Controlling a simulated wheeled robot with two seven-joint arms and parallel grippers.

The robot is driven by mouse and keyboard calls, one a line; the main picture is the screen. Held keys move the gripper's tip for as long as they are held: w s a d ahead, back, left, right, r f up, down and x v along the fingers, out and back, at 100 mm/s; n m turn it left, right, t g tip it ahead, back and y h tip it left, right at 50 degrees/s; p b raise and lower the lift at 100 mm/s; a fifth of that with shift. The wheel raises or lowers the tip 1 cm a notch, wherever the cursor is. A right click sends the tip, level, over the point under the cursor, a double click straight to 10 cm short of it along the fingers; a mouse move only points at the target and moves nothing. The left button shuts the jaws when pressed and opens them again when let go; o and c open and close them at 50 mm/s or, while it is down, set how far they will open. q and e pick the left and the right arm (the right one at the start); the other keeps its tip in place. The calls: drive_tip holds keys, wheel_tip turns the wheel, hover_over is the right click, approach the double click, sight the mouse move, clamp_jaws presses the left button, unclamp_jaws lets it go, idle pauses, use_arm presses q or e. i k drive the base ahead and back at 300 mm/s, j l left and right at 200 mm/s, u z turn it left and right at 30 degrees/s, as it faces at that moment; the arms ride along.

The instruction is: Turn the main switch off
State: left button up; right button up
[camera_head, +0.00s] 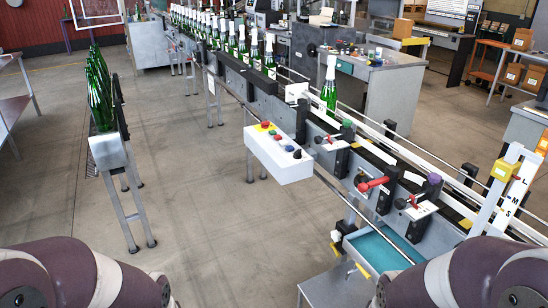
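A white control box (278,165) juts out from the near side of the conveyor in the middle of the view. Its sloped top has a red button on a yellow patch (265,125), several coloured buttons and a black knob (297,154). A red handle (372,184) sticks out from the conveyor's side farther right. No legible label shows which one is the main switch. Parts of my two arms show at the bottom left and bottom right corners. Both grippers are out of view, and nothing of mine touches the controls.
The conveyor (262,95) runs from back left to front right with several green bottles on it. One bottle (329,88) stands apart near the box. A blue-lined tray (375,250) sits low in front. A bottle rack (105,150) stands left. The floor between is clear.

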sight(265, 124)
drive_tip(key=i+j+z, duration=0.2)
drive_tip(key=z, duration=0.35)
drive_tip(key=i+j+z, duration=0.1)
drive_tip(key=z, duration=0.3)
drive_tip(key=i+j+z, duration=0.25)
drive_tip(key=i+j, duration=0.15)
drive_tip(key=j, duration=0.2)
drive_tip(key=i+j+z, duration=0.25)
drive_tip(key=j, duration=0.35)
drive_tip(key=i+j+z, duration=0.1)
drive_tip(key=i+j, duration=0.15)
drive_tip(key=i+j+z, duration=0.15)
drive_tip(key=j, duration=0.35)
drive_tip(key=i+j+z, duration=0.1)
drive_tip(key=j, duration=0.25)
drive_tip(key=i+j+z, duration=0.15)
drive_tip(key=j, duration=0.2)
drive_tip(key=i+j, duration=0.1)
drive_tip(key=j, duration=0.3)
drive_tip(key=i+j, duration=0.1)
drive_tip(key=j, duration=0.35)
drive_tip(key=i+j, duration=0.1)
drive_tip(key=j, duration=0.3)
